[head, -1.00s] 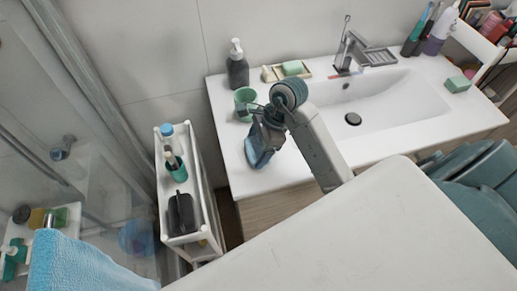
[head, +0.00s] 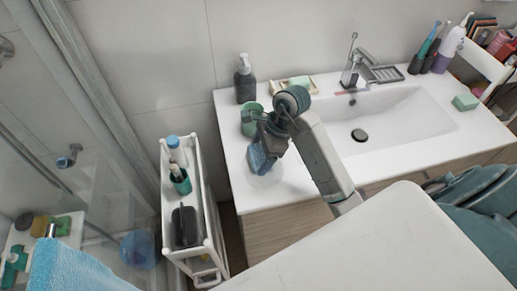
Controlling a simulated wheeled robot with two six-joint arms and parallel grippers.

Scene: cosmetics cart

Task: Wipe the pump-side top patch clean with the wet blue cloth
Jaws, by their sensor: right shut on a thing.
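My right gripper (head: 268,130) is over the left end of the white sink counter (head: 308,185), shut on the blue cloth (head: 259,158). The cloth hangs below the fingers, just above or touching the counter; I cannot tell which. A faint, roughly round greyish patch (head: 268,179) shows on the counter at the cloth's lower edge, partly hidden by it. The dark pump bottle (head: 245,82) stands at the counter's back left corner. My left gripper is not in view.
A green cup (head: 250,118) stands close behind my right gripper. A soap dish (head: 292,84) sits near the faucet (head: 356,62). The basin (head: 400,112) lies to the right. A narrow white cart (head: 206,196) with bottles stands left of the counter.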

